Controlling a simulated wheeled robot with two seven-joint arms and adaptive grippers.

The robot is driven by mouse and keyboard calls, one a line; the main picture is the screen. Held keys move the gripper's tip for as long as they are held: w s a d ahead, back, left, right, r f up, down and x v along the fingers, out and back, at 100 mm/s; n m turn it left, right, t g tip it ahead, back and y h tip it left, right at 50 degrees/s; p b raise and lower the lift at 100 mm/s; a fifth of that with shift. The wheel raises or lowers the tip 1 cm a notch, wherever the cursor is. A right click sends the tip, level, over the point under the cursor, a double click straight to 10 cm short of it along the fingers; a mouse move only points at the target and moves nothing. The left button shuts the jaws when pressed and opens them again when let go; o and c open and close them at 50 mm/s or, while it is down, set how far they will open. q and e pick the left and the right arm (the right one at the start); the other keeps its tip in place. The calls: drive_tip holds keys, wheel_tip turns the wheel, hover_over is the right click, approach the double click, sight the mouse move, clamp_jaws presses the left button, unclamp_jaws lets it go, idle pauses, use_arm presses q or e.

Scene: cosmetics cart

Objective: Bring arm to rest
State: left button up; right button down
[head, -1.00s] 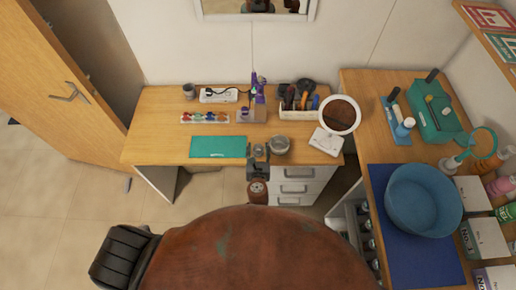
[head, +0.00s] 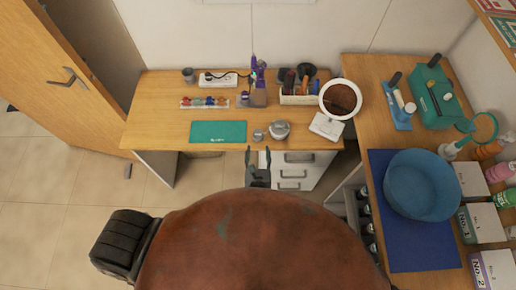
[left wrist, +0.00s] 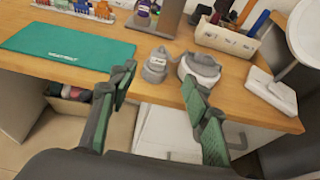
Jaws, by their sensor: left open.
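My left gripper (head: 258,158) is open and empty in front of the desk's front edge in the head view. Its arm behind it is mostly hidden. In the left wrist view its two green-padded fingers (left wrist: 158,88) stand wide apart, with nothing between them. Beyond the fingertips, a small grey lidded jar (left wrist: 155,65) and a larger grey lidded pot (left wrist: 201,66) stand apart from them on the desk. In the head view the same small jar (head: 258,135) and pot (head: 279,131) sit near the desk's front edge. My right gripper is not in view.
The wooden desk (head: 160,115) holds a green mat (head: 218,132), an organiser box (head: 298,99) and a round mirror (head: 340,99). White drawers (head: 296,172) stand below. A side table at right carries a blue basin (head: 423,186).

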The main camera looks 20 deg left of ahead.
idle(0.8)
use_arm(q)
drive_tip(key=s+a+f+n+g+h, duration=0.1)
drive_tip(key=s+a+f+n+g, duration=0.2)
drive_tip(key=f, duration=0.8)
drive_tip(key=s+a+f+n+g, duration=0.2)
drive_tip(key=s+a+f+n, duration=0.15)
drive_tip(key=f, duration=0.65)
drive_tip(key=s+a+f+n+g+h, duration=0.15)
drive_tip(key=s+f+n, duration=0.25)
drive_tip(key=f, duration=0.7)
drive_tip(key=s+a+f+n+g, duration=0.2)
drive_tip(key=s+a+f+n, duration=0.2)
drive_tip(key=s, duration=0.7)
drive_tip(key=s+a+f+n+g, duration=0.2)
drive_tip(key=s+a+f+n, duration=0.2)
drive_tip(key=s+f+n, duration=0.4)
drive_tip(key=s+a+f+n+g+h, duration=0.1)
drive_tip(key=s+a+f+n, duration=0.3)
drive_tip(key=s, duration=0.9)
wheel_tip(320, 180, down, 3)
drive_tip(key=n+g, duration=0.1)
drive_tip(key=n, duration=0.4)
drive_tip(key=shift+s+a, duration=0.25)
drive_tip(key=shift+s, duration=0.05)
drive_tip(key=shift+r, duration=0.1)
